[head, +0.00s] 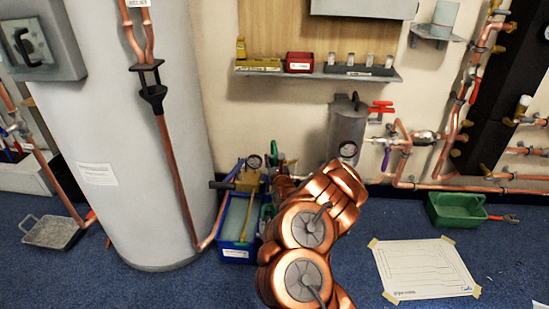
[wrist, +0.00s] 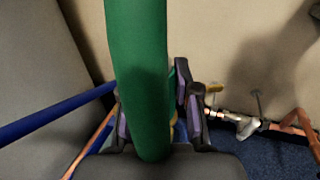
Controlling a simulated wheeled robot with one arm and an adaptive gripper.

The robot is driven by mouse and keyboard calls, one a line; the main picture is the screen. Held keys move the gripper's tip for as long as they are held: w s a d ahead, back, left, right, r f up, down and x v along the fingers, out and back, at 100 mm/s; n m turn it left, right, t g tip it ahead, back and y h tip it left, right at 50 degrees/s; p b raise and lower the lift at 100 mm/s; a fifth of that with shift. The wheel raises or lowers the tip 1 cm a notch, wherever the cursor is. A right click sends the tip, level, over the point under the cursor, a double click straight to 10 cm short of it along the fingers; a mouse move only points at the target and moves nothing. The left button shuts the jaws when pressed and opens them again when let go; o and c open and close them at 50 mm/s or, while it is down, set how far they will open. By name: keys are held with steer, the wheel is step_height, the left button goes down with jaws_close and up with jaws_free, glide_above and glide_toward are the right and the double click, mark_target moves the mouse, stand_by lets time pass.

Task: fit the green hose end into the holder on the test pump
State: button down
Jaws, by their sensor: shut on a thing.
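The test pump (head: 240,180) is a blue tank with brass fittings and a round gauge, on the floor beside the big grey cylinder in the head view. My gripper (wrist: 157,112) is shut on the green hose end (wrist: 140,60); the thick green hose runs upright between its dark fingers in the wrist view and covers much of what lies beyond. In the head view my copper-coloured arm reaches to the pump's right side and hides most of the gripper. I cannot make out the holder on the pump, nor whether the hose touches it.
The tall grey cylinder (head: 145,120) stands close on the left. A grey canister (head: 347,130) and copper pipes are on the wall behind. A shelf (head: 318,74) holds small boxes. A green tray (head: 455,209) and a paper sheet (head: 423,269) lie on the blue floor at right.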

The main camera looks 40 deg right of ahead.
steer(key=shift+s+a+f+n+t+y+b, duration=0.1)
steer(key=shift+s+a+n+t+y+b, duration=0.2)
steer(key=shift+a+n+y+b, duration=0.4)
steer(key=shift+s+a+f+n+t+y+b, duration=0.1)
steer(key=shift+s+a+n+t+y+b, duration=0.2)
steer(key=shift+y+b, duration=0.6)
steer(key=shift+s+a+n+y, duration=1.6)
steer(key=shift+a+n+y, duration=0.8)
steer(key=shift+y, duration=1.3)
step_height(320, 180, down, 15)
steer(key=b, duration=0.5)
steer(key=shift+f+b, duration=0.3)
steer(key=shift+s+d+f+b, duration=0.1)
steer(key=shift+f+b, duration=0.75)
steer(key=shift+f, duration=0.35)
steer(key=shift+f+b, duration=0.75)
steer(key=shift+b, duration=0.15)
